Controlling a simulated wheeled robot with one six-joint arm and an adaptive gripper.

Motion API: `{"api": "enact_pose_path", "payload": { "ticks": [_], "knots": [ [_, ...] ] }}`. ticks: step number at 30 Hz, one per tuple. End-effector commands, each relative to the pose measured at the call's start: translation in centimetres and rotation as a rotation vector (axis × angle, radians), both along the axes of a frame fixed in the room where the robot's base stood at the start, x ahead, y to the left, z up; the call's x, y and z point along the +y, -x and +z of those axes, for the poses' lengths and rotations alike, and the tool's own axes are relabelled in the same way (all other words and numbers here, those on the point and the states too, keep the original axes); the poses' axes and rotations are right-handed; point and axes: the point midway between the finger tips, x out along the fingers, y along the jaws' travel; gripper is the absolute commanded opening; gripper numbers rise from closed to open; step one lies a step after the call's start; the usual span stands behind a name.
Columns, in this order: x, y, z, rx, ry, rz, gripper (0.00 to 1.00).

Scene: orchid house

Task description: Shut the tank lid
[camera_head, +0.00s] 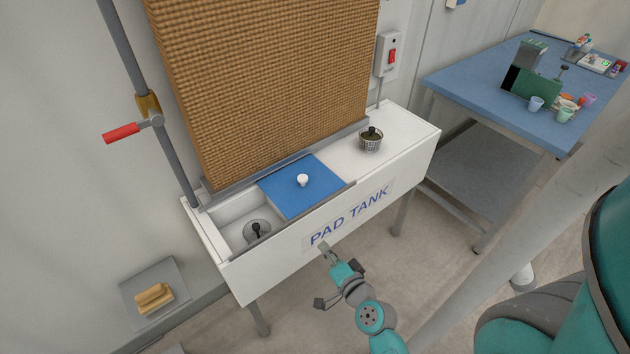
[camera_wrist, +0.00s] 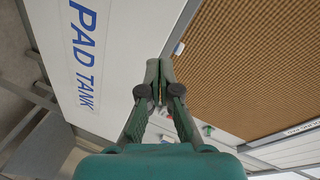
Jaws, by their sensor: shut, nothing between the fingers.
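The white tank (camera_head: 285,268), marked PAD TANK, stands below a brown pad; its lettered front also shows in the wrist view (camera_wrist: 110,75). Its blue lid (camera_head: 290,198) with a white knob (camera_head: 302,180) lies flat over the middle of the trough. The trough is open left of the lid, where a round grey fitting (camera_head: 262,226) with a black top shows inside. My gripper (camera_head: 324,248) is in front of the tank's front wall, below and to the right of the knob, apart from the lid. Its fingers (camera_wrist: 158,68) are closed together and empty.
A ribbed pot (camera_head: 371,139) stands on the tank's right top. A red-handled valve (camera_head: 122,133) on a pipe is at the left. A blue table (camera_head: 490,88) with cups stands at the right. A grey tray (camera_head: 169,271) with yellowish blocks is at the lower left.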

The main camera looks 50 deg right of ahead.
Motion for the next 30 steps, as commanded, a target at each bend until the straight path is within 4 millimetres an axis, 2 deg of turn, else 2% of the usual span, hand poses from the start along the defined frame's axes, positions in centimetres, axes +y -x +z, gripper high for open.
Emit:
{"api": "enact_pose_path", "payload": {
  "ticks": [1, 3, 6, 10, 13, 20, 30],
  "knots": [
    [-2.5, -1.1, 0.6, -0.046, -0.033, -0.027, 0.00],
    [-5.4, -2.1, 1.4, -0.104, -0.084, -0.051, 0.00],
    [-9.1, -3.2, 2.6, -0.179, -0.143, -0.073, 0.00],
    [-12.5, -3.8, 3.9, -0.251, -0.191, -0.087, 0.00],
    [-13.9, -4.0, 4.6, -0.282, -0.209, -0.092, 0.00],
    [-15.0, -5.3, 4.8, -0.294, -0.216, -0.090, 0.00],
    [-17.8, -10.6, 4.6, -0.292, -0.215, -0.090, 0.00]
  ]
}}
